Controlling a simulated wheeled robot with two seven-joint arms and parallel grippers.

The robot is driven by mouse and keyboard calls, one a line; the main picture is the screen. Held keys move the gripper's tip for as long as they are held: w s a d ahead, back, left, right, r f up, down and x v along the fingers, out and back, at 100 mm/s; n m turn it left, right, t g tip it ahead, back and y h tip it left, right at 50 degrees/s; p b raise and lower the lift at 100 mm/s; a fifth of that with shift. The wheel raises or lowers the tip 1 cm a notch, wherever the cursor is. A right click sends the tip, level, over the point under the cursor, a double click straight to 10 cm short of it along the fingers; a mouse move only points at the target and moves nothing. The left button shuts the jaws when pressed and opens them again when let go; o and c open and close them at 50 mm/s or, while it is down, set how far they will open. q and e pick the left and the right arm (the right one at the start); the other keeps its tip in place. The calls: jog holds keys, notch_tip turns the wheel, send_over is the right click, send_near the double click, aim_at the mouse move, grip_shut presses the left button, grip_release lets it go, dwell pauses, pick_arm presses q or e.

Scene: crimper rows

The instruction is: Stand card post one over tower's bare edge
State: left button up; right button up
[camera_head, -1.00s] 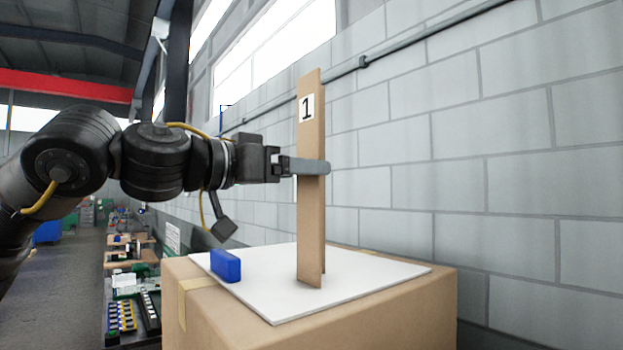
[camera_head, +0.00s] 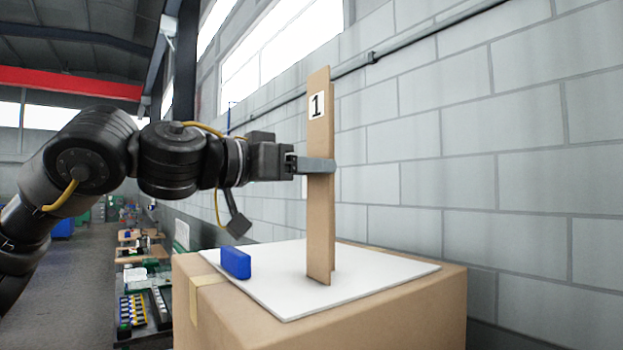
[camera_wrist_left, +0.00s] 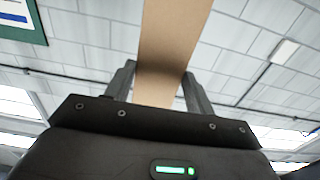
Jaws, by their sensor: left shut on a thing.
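The card post (camera_head: 320,215) is a tall, narrow brown cardboard piece with a white "1" label near its top. It stands upright in the head view, its foot at the white board (camera_head: 275,298) on top of a large cardboard box, the tower (camera_head: 400,318). I cannot tell whether the foot touches the board. My left gripper (camera_head: 318,166) is shut on the post at about mid-height, reaching in from the left. In the left wrist view the post (camera_wrist_left: 172,45) runs between the two fingers. My right gripper is not in view.
A small blue block (camera_head: 236,264) stands on the board's left part. A grey block wall (camera_head: 500,180) rises behind and to the right of the box. Workbenches with parts stand in the left background. The board's front and right are clear.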

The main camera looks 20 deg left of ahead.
aim_at(314, 123)
pick_arm(q)
notch_tip(314, 123, up, 2)
jog(key=shift+r+b, duration=0.1)
jog(key=shift+b, duration=1.05)
jog(key=a+r, duration=0.1)
jog(key=s+r+b, duration=0.1)
jog(key=r, duration=0.1)
jog(key=s+a+r+b, duration=0.1)
jog(key=r, duration=0.1)
jog(key=shift+s+a, duration=0.15)
jog(key=shift+a, duration=0.2)
jog(key=s+a+r+b, duration=0.2)
jog(key=s+a+r, duration=0.3)
jog(key=a, duration=0.3)
jog(key=shift+s+a+r, duration=0.2)
jog(key=shift+s+r, duration=0.2)
jog(key=shift+s, duration=0.3)
jog(key=shift+w+f, duration=0.1)
